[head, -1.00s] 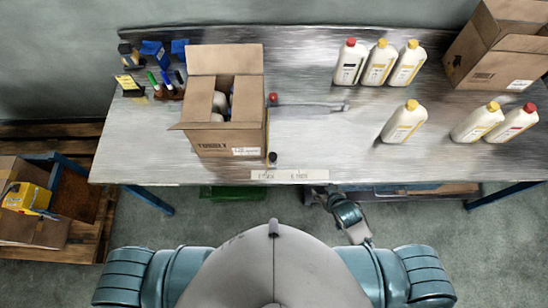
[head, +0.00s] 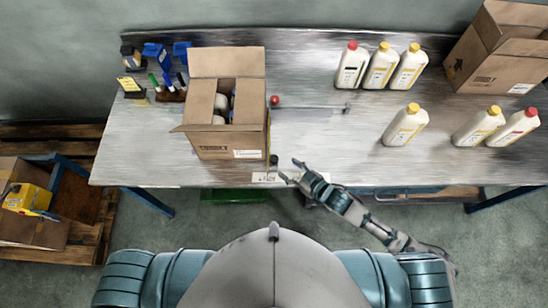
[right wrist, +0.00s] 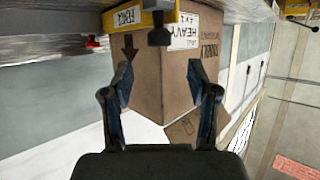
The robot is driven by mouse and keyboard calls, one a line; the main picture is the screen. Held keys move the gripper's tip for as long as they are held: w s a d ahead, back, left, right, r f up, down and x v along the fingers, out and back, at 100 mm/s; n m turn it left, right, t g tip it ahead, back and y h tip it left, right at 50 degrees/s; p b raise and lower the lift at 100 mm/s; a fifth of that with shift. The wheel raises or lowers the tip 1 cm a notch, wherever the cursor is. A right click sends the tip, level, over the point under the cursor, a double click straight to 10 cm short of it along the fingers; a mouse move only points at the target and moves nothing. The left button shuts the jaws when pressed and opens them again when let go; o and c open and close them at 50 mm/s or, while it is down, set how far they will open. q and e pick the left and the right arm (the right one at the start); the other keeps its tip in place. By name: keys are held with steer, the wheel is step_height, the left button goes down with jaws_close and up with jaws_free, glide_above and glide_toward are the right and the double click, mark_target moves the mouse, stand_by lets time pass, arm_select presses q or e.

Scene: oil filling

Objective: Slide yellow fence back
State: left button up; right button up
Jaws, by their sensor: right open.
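The yellow fence (head: 268,135) shows as a thin strip along the right side of the open cardboard box (head: 230,141). A black knob (head: 273,160) is at its front end, near the table's front edge. In the right wrist view the yellow fence (right wrist: 108,20) crosses the top, with a label and the black knob (right wrist: 158,36) in front of the box (right wrist: 150,80). My right gripper (head: 290,170) is open and empty, just right of the knob and apart from it. Its spread fingers (right wrist: 160,80) show in the wrist view. My left gripper is out of view.
A red knob (head: 275,100) and a thin rod (head: 312,107) lie right of the box. Several white bottles (head: 405,125) stand on the right half of the table (head: 330,140). Another box (head: 498,50) stands at the back right. The table between rod and front edge is clear.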

mark_target(276, 160)
steer(key=x, duration=0.7)
steer(key=shift+w+a, duration=0.1)
steer(key=shift+w, duration=0.05)
steer(key=shift+w+a+f, duration=0.35)
steer(key=shift+w+a, duration=0.05)
steer(key=shift+w, duration=0.15)
steer(key=shift+c, duration=0.3)
jaws_close()
